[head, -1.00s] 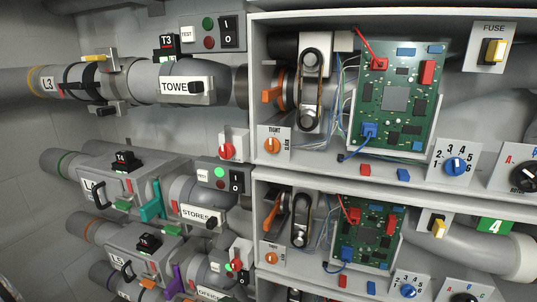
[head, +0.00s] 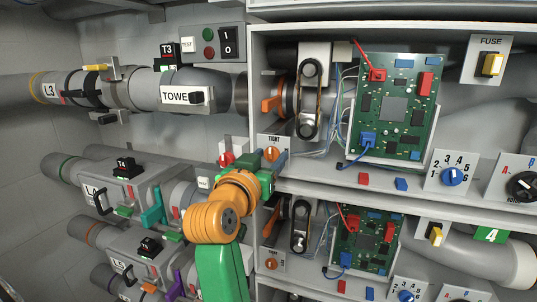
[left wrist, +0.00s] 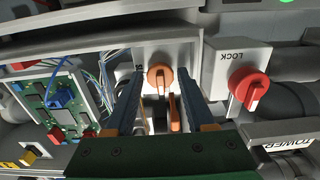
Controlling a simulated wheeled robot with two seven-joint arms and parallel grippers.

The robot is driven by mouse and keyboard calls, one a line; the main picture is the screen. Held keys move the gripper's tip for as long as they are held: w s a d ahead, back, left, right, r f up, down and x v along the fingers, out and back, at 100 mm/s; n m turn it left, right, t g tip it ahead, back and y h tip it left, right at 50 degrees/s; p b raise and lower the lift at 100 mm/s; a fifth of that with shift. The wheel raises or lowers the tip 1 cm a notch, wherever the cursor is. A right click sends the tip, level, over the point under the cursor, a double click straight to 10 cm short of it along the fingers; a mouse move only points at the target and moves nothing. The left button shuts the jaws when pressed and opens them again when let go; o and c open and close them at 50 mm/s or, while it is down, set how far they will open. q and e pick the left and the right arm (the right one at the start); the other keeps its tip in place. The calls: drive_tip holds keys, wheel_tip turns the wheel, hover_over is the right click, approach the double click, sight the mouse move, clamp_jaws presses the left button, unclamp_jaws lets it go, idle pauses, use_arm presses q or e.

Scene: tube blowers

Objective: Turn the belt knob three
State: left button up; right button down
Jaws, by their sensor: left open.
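The belt knob three is the orange knob (head: 271,153) on a white plate below the belt and pulleys (head: 309,98) of the upper open box. The word TIGHT shows above it in the head view. In the left wrist view the orange knob (left wrist: 159,77) shows between my fingers. My left gripper (head: 270,160) is open, with one blue finger on each side of the knob. I cannot tell whether the fingers touch it. In the left wrist view my left gripper (left wrist: 160,72) covers part of the plate's lettering. My right gripper is not in view.
A red knob (head: 226,159) marked LOCK stands close beside, clear in the left wrist view (left wrist: 247,90). A green circuit board (head: 395,100) and loose wires are to the right. A shelf edge (head: 330,185) runs just below. A similar lower box (head: 330,240) sits beneath.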

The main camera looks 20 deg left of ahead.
use_arm(q)
drive_tip(key=shift+s, duration=0.1)
drive_tip(key=shift+c, duration=0.5)
clamp_jaws()
